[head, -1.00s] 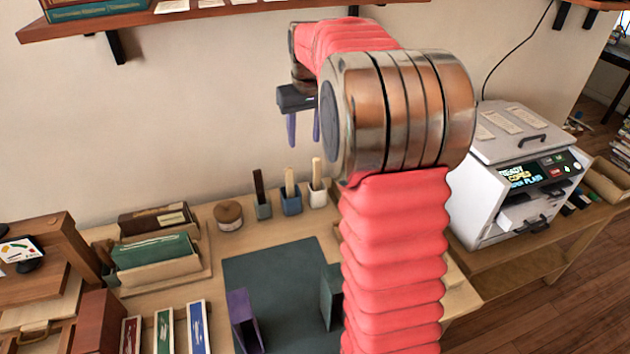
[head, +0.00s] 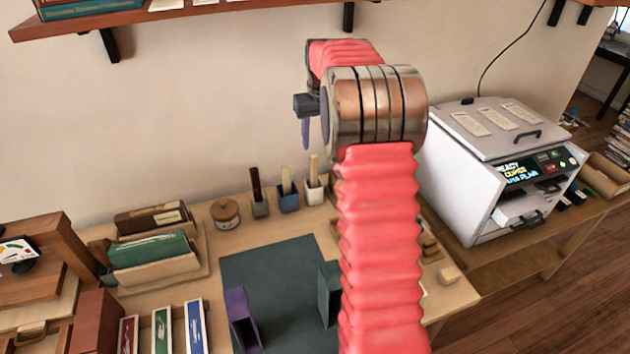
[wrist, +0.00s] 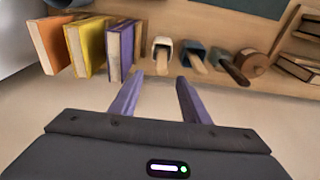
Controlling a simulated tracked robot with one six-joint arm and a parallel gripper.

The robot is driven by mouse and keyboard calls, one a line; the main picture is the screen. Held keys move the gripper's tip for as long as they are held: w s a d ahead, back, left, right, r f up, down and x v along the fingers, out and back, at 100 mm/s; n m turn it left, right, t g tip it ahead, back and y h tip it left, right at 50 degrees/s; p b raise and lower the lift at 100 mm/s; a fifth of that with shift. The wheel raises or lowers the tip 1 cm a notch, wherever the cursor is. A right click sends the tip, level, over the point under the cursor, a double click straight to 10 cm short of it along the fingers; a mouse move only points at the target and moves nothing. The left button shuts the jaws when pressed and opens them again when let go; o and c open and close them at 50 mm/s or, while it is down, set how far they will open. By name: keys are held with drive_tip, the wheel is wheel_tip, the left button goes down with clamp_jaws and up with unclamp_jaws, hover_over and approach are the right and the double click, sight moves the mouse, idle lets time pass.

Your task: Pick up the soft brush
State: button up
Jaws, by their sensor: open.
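Three small pots stand in a row at the back of the desk, each with a handle rising from it: a grey-green pot (head: 260,208) with a dark handle (head: 255,183), a blue pot (head: 289,202) with a light wooden handle (head: 286,180), and a white pot (head: 315,193) with a light wooden handle (head: 313,167). I cannot tell which handle is the soft brush; no bristles show. My gripper (head: 305,148) is open and empty, above the pots near the wall. In the wrist view my gripper (wrist: 158,80) has purple fingers apart, with the white pot (wrist: 163,43) just beyond them.
A white copier (head: 500,165) stands right. Orange, yellow and purple books (wrist: 85,45) stand left in the wrist view. A shelf (head: 200,18) hangs above.

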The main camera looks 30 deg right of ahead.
sight(314, 168)
drive_tip(key=f, duration=0.4)
drive_tip(key=w+f, duration=0.1)
drive_tip(key=f, duration=0.2)
drive_tip(key=shift+d, duration=0.1)
drive_tip(key=shift+f, duration=0.15)
drive_tip(key=shift+w+f, duration=0.2)
drive_tip(key=shift+f, duration=1.05)
drive_tip(key=shift+w+f, duration=0.15)
drive_tip(key=shift+f, duration=1.1)
drive_tip(key=shift+c, duration=0.5)
clamp_jaws()
